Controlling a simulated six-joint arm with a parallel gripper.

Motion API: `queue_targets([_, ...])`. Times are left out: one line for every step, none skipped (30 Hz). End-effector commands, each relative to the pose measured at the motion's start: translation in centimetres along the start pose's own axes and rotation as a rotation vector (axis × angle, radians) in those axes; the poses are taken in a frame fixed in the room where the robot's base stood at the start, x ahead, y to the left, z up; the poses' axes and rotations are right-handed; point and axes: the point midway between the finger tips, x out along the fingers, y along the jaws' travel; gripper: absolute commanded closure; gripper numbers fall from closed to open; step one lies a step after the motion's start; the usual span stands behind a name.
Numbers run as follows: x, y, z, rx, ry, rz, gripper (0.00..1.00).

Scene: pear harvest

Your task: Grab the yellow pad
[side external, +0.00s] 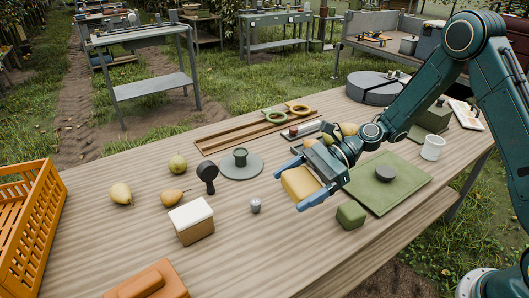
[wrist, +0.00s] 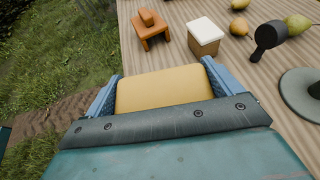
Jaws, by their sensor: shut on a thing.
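The yellow pad (side external: 300,185) is a soft-edged block held between the blue fingers of my gripper (side external: 307,187). In the side external view it appears above the wooden table, near its front edge, left of the green mat. In the wrist view the yellow pad (wrist: 165,92) fills the space between the two blue fingers of my gripper (wrist: 160,85), one at each side. My gripper is shut on it. The pad's rear part is hidden by the gripper body.
A green block (side external: 351,215), a small grey item (side external: 256,206) and a white-topped box (side external: 192,221) are nearby. The green mat (side external: 408,172) bears a dark disc. The table's left middle has bare patches.

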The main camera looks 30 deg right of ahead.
Motion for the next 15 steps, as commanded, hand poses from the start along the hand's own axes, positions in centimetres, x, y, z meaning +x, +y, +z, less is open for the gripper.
queue_targets([-0.3,0.0,0.7,-0.002,0.000,-0.001,0.32])
queue_targets([-0.5,0.0,1.1,-0.003,0.000,-0.001,0.32])
queue_targets([-0.6,0.0,1.5,-0.003,0.000,-0.001,0.32])
queue_targets([-0.7,0.0,1.8,-0.002,-0.001,-0.001,0.32])
queue_targets([-0.8,0.0,2.0,-0.002,-0.001,-0.001,0.32])
queue_targets([-1.0,0.0,2.3,-0.003,-0.001,-0.001,0.32])
queue_targets([-1.0,0.0,2.5,-0.002,-0.001,-0.001,0.32])
queue_targets([-1.1,0.0,2.7,-0.001,-0.001,-0.001,0.32])
queue_targets([-1.2,0.0,2.8,0.000,-0.001,0.000,0.32])
queue_targets([-1.2,0.0,3.0,0.000,-0.001,0.000,0.32])
queue_targets([-1.3,0.0,3.0,-0.001,-0.001,0.000,0.32])
queue_targets([-1.3,0.0,3.1,-0.001,-0.001,0.000,0.32])
queue_targets([-1.3,0.0,3.2,-0.001,-0.001,0.000,0.32])
queue_targets([-1.3,0.0,3.2,-0.001,-0.001,0.000,0.32])
queue_targets([-1.3,0.0,3.3,0.000,-0.001,0.000,0.32])
